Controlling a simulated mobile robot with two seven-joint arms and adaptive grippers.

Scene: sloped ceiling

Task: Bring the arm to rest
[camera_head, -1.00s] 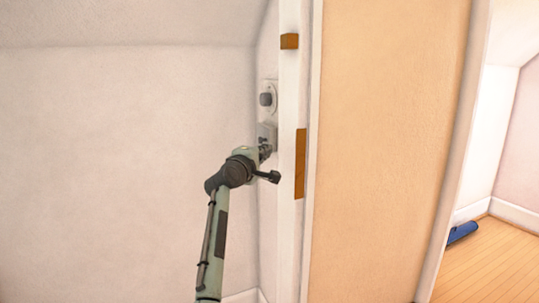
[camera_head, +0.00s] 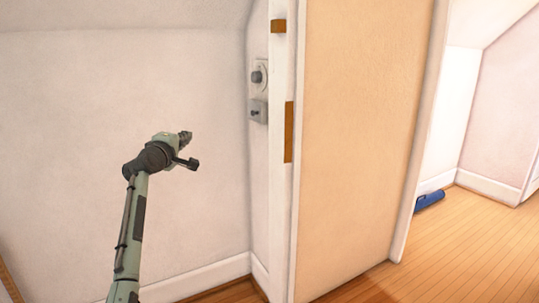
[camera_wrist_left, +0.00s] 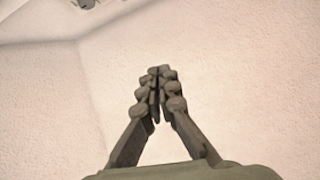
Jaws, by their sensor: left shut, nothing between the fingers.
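My left arm (camera_head: 134,220) rises from the lower left of the head view, in front of the pale wall. My left gripper (camera_head: 186,137) is at its upper end, left of the wall switches and apart from them. In the left wrist view its two fingers (camera_wrist_left: 158,72) meet at the tips with nothing between them, and pale wall shows behind. My right gripper is not in view.
A round dial (camera_head: 259,77) and a grey switch plate (camera_head: 258,111) sit on the narrow wall beside the white door frame (camera_head: 278,200). A tan panel (camera_head: 355,130) stands right of it. A blue object (camera_head: 429,201) lies on the wooden floor (camera_head: 470,245) beyond.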

